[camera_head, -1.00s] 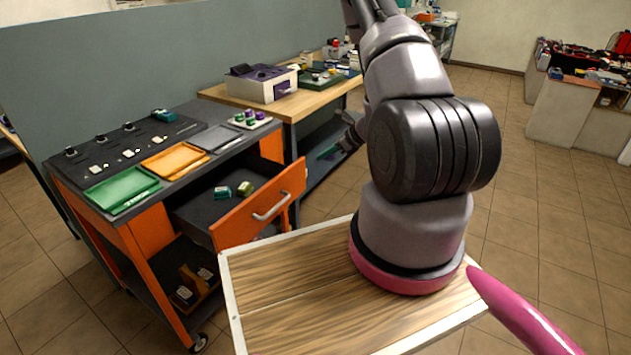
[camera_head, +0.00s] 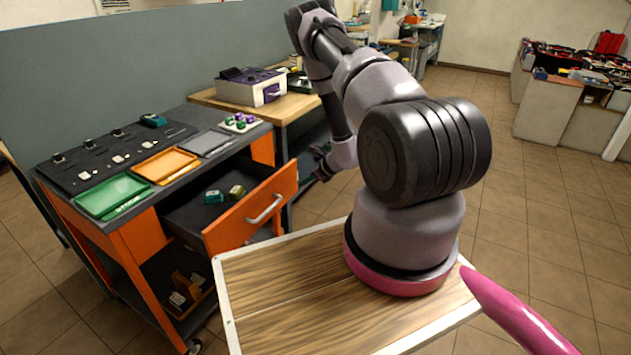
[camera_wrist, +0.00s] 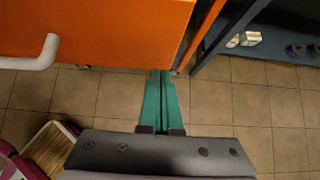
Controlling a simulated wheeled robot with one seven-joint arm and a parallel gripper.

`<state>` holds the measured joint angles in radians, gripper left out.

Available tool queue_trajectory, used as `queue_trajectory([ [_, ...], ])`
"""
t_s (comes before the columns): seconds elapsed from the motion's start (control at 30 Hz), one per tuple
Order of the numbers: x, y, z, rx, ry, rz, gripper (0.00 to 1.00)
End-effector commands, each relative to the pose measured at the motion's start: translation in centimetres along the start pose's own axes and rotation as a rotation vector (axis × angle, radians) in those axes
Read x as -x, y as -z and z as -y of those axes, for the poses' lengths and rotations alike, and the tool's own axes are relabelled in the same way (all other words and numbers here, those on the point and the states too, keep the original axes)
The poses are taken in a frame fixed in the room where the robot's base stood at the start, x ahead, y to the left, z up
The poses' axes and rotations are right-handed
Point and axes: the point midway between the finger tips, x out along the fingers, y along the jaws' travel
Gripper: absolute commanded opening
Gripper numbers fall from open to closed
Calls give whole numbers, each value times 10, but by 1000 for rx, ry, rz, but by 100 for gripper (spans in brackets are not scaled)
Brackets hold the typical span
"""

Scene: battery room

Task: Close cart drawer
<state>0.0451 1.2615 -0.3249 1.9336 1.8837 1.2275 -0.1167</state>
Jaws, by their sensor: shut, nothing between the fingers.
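The cart drawer (camera_head: 250,213) has an orange front with a pale bar handle (camera_head: 264,208) and stands pulled out of the dark-topped cart (camera_head: 135,236). Two small battery-like blocks (camera_head: 236,192) lie inside it. My gripper (camera_head: 318,163) is beyond the right end of the drawer front in the head view. In the wrist view, my gripper's green fingers (camera_wrist: 162,82) lie together, empty, with tips close to the lower right edge of the orange drawer front (camera_wrist: 90,25). The handle (camera_wrist: 40,52) is at the left there. Whether the fingers touch the front I cannot tell.
Green (camera_head: 112,195) and orange (camera_head: 163,165) trays lie on the cart top. A wooden workbench (camera_head: 285,106) with a white and purple device (camera_head: 250,88) stands behind the cart. Tiled floor (camera_head: 530,250) is free at the right.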

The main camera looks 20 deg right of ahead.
Motion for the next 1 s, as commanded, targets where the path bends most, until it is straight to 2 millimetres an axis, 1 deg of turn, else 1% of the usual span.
queue_trajectory([
  [0.1,-8,-8,0,1,0,-1,0],
  [0.2,-11,-11,0,0,1,-1,0],
  [0.57,-12,-12,0,0,1,-1,0],
  [0.7,-15,-16,0,1,0,-1,0],
  [0.87,-28,-28,0,3,-1,1,0],
  [1.0,-48,-49,0,4,-1,3,0],
])
